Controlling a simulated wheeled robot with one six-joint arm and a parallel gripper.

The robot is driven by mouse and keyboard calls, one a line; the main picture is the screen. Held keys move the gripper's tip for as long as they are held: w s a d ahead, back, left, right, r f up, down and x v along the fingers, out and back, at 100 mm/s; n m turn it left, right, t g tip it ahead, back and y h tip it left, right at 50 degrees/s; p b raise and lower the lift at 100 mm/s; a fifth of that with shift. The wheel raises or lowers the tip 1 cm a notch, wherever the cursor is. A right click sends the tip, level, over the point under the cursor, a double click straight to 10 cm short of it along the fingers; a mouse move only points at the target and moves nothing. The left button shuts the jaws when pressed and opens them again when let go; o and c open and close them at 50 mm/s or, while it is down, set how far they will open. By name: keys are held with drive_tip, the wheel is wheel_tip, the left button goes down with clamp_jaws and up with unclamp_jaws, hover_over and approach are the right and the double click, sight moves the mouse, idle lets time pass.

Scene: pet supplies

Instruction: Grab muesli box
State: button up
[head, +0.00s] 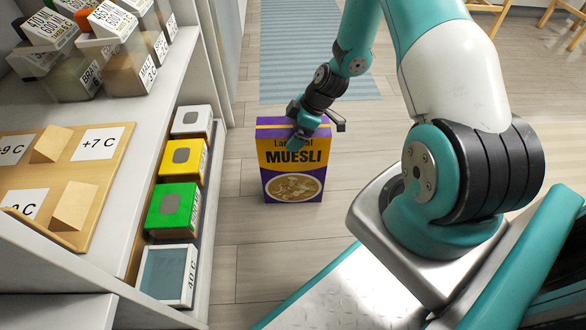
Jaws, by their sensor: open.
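The muesli box (290,173) is purple and yellow with a bowl printed on its front. It stands upright on the wooden floor, right of the shelf unit. My gripper (318,127) is at the top of the box in the head view, with its jaws apart. One finger overlaps the box's upper front and the other reaches out past its upper right edge. The gripper hides part of the box's top and label. I cannot tell whether the fingers touch the box.
A shelf unit (165,105) stands on the left. It holds several coloured boxes, such as a green one (172,210), and a wooden board (110,165) with cards. A blue striped rug (290,40) lies behind the muesli box. The floor around the box is clear.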

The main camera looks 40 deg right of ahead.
drive_tip(key=c, duration=1.4)
drive_tip(key=shift+r, duration=0.15)
